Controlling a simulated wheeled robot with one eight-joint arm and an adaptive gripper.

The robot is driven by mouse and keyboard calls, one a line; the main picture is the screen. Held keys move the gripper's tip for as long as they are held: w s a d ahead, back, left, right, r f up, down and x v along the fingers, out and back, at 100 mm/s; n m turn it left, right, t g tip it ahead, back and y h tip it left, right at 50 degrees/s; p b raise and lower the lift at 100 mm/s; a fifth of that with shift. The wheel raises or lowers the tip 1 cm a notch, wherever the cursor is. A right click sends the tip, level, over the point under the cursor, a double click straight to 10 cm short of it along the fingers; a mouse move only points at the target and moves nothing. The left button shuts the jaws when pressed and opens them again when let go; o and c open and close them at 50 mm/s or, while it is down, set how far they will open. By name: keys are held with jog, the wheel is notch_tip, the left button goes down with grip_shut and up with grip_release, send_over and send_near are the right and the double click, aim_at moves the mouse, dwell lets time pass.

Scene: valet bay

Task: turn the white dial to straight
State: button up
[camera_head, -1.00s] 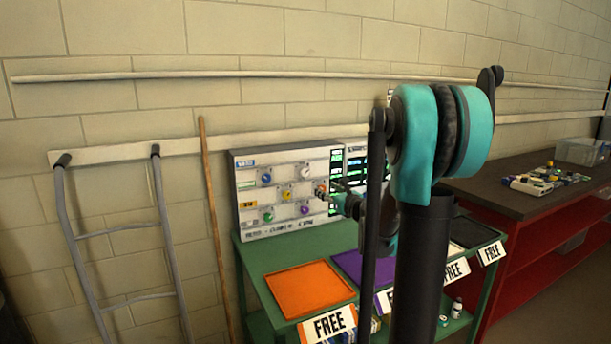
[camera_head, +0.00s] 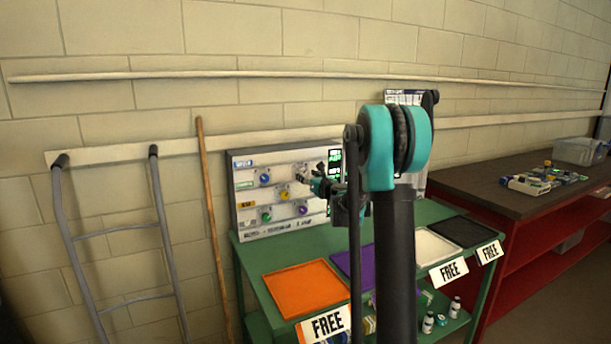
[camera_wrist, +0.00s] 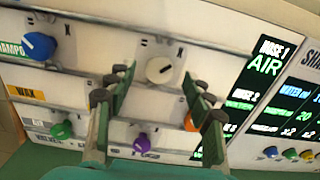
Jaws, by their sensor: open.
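The white dial (camera_wrist: 159,70) is on the upper part of the pale control panel (camera_wrist: 75,88), with a small dark mark on its face; its exact setting is hard to read. My gripper (camera_wrist: 160,88) is open in the wrist view. Its green fingers with dark tips stand to the left and right of the white dial, and the dial sits between and slightly beyond them, not gripped. In the head view my gripper (camera_head: 318,186) is in front of the panel's upper right and hides the white dial.
A blue dial (camera_wrist: 39,46), a green dial (camera_wrist: 62,130), a purple dial (camera_wrist: 142,142) and a partly hidden orange dial (camera_wrist: 191,121) are nearby. A lit display (camera_wrist: 262,75) stands to the right. Below are an orange tray (camera_head: 308,289) and the green bench (camera_head: 253,262).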

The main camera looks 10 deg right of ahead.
aim_at(302, 172)
jog(key=shift+x, duration=1.1)
jog(key=c, duration=1.1)
